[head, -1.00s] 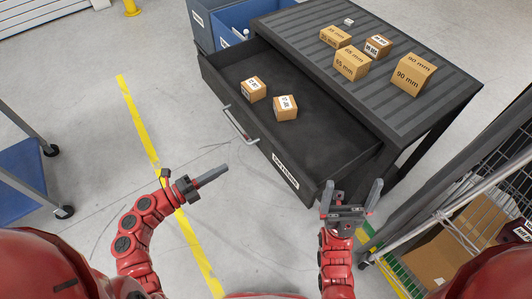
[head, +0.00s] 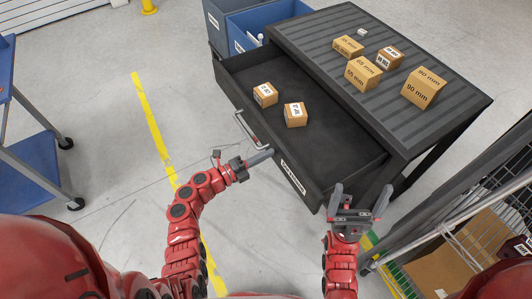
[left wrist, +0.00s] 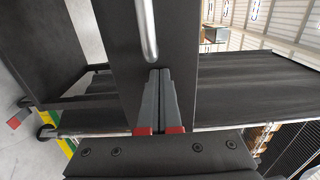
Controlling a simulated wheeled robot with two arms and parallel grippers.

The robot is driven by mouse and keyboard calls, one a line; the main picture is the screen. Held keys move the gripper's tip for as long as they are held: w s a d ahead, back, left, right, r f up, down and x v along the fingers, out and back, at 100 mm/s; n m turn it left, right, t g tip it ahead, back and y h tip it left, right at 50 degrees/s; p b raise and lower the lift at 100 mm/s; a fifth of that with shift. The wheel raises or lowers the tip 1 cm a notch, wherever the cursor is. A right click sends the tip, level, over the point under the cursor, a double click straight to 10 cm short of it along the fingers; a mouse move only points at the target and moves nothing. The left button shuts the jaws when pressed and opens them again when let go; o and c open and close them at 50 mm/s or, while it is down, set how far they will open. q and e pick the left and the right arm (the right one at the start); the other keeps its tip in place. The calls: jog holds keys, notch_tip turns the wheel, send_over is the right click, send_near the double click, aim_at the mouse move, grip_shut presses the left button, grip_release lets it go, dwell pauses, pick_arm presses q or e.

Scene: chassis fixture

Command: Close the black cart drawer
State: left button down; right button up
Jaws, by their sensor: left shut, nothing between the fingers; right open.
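The black cart (head: 455,112) stands at the upper right with its drawer (head: 325,155) pulled out toward me. The drawer front carries a silver bar handle (head: 243,130) and a white label. My left gripper (head: 268,155) is shut and empty, its tips close to the drawer front, just below and right of the handle in the picture. In the left wrist view the shut fingers (left wrist: 160,78) point at the dark drawer front (left wrist: 178,45), beside the handle (left wrist: 148,30); I cannot tell whether they touch. My right gripper (head: 361,200) is open and empty near the drawer's near right corner.
Two small boxes (head: 265,94) (head: 295,114) lie in the drawer. Several cardboard boxes (head: 424,88) stand on the cart top. Blue bins (head: 262,25) are behind the drawer. A wire rack (head: 450,235) is at the right, a blue cart (head: 35,165) at the left.

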pick_arm(q)
jog(key=shift+d, duration=0.1)
dwell(0.3)
jog(key=b+x, duration=0.2)
jog(key=x, duration=0.5)
jog(key=b+x, duration=0.3)
jog(key=x, duration=0.5)
jog(key=shift+w+d+f, duration=0.1)
jog(key=shift+d+f, duration=0.15)
jog(key=b+x, duration=0.6)
jog(key=x, duration=0.5)
jog(key=shift+w+d+r, duration=0.15)
jog(key=shift+w, duration=0.05)
jog(key=shift+r+b, duration=0.25)
jog(key=shift+b, duration=0.05)
jog(key=shift+r, duration=0.1)
